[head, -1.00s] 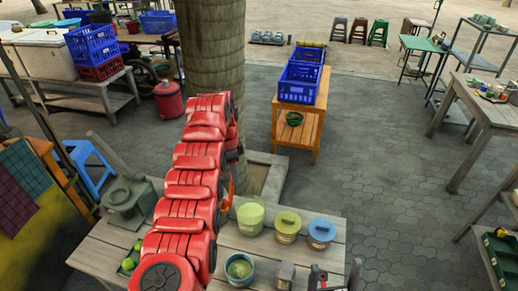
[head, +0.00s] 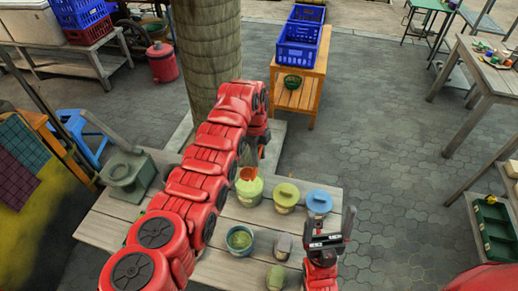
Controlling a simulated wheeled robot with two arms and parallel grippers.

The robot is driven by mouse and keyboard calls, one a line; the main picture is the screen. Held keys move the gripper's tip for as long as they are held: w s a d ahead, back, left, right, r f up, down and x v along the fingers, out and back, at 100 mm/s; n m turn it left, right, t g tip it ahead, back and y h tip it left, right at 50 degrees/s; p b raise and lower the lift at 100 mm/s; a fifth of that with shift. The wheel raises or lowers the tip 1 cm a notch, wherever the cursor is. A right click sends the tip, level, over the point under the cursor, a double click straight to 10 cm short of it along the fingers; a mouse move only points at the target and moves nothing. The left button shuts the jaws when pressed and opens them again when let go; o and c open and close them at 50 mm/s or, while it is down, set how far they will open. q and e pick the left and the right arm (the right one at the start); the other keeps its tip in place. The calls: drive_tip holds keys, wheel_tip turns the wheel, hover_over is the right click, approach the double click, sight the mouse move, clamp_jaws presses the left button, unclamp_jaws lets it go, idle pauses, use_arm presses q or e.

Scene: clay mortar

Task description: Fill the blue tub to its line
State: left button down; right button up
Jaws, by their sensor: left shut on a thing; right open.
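A blue-teal open tub (head: 239,240) stands on the wooden table with green stuff inside; its line cannot be made out. A yellow-green open tub (head: 249,193) stands behind it. To its right are a tub with a yellow lid (head: 286,194) and a tub with a blue lid (head: 319,201). My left gripper (head: 254,157) is mostly hidden by its red arm; it is shut on an orange scoop-like thing (head: 248,174) at the yellow-green tub's mouth. Whether the scoop carries anything cannot be told. My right gripper (head: 328,226) is open and empty at the table's right end.
A grey-green clay mortar (head: 128,173) stands at the table's left. A tree trunk (head: 214,55) rises behind the table.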

use_arm(q)
wheel_tip(320, 180, down, 8)
drive_tip(key=b, duration=0.7)
idle(0.4)
wheel_tip(320, 180, up, 11)
drive_tip(key=shift+f+p, duration=0.1)
drive_tip(key=shift+p, duration=0.3)
idle(0.3)
idle(0.4)
